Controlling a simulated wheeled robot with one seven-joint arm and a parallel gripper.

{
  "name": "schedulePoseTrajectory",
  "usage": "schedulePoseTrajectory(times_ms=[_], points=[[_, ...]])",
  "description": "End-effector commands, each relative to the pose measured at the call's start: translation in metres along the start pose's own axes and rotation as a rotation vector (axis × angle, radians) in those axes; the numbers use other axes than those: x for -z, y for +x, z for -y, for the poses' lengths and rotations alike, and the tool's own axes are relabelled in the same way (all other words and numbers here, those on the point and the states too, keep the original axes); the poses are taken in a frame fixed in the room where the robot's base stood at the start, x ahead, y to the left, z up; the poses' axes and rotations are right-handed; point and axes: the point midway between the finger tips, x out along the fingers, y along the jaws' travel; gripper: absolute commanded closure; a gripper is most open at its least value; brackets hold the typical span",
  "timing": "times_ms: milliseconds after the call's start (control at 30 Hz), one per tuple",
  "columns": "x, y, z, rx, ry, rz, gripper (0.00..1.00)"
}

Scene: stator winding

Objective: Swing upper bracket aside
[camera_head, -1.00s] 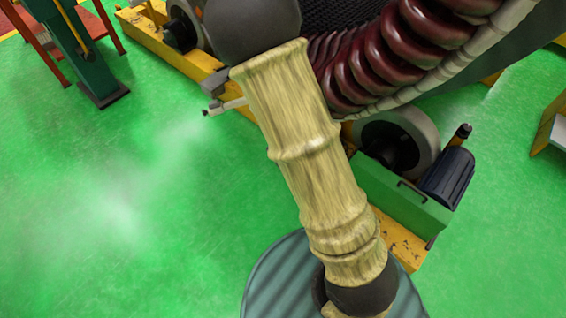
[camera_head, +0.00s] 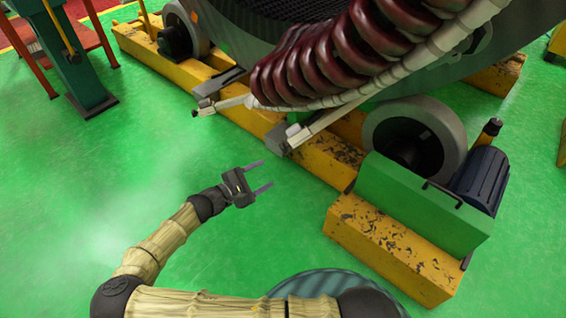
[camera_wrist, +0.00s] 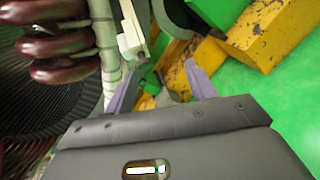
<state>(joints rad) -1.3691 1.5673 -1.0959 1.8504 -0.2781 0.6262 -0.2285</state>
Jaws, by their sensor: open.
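Two pale bracket arms stick out from the stator's lower edge in the head view. One bracket (camera_head: 222,103) is farther left, and the other bracket (camera_head: 315,130) is nearer the middle. I cannot tell which is the upper one. My gripper (camera_head: 267,173) is open and empty, below and left of the nearer bracket, apart from both. In the wrist view a pale bracket arm (camera_wrist: 131,32) shows beyond my gripper's left finger, beside the coils. My gripper's two fingers (camera_wrist: 162,68) are spread there, with nothing clearly between them.
Dark red coils (camera_head: 345,50) with a white band hang over the brackets. Below them are a yellow base beam (camera_head: 270,135), a grey roller (camera_head: 435,125) and a green motor housing (camera_head: 405,195). Green floor at the left is clear up to a green post (camera_head: 70,60).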

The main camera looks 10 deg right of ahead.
Motion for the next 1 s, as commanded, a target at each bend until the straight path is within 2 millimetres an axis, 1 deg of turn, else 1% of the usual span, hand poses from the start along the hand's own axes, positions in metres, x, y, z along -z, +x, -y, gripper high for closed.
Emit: schedulePoseTrajectory(times_ms=[33,100,167,300,567,667,767,1000], points=[[0.021,-0.010,0.004,-0.074,-0.019,0.004,0.45],[0.032,-0.022,0.000,-0.143,-0.033,0.009,0.45],[0.036,-0.029,-0.004,-0.181,-0.041,0.011,0.45],[0.038,-0.035,-0.009,-0.209,-0.045,0.013,0.45],[0.037,-0.033,-0.009,-0.204,-0.045,0.013,0.45],[0.037,-0.029,-0.009,-0.203,-0.045,0.014,0.45],[0.038,-0.020,-0.009,-0.203,-0.045,0.014,0.45],[0.038,0.018,-0.016,-0.202,-0.045,0.016,0.45]])
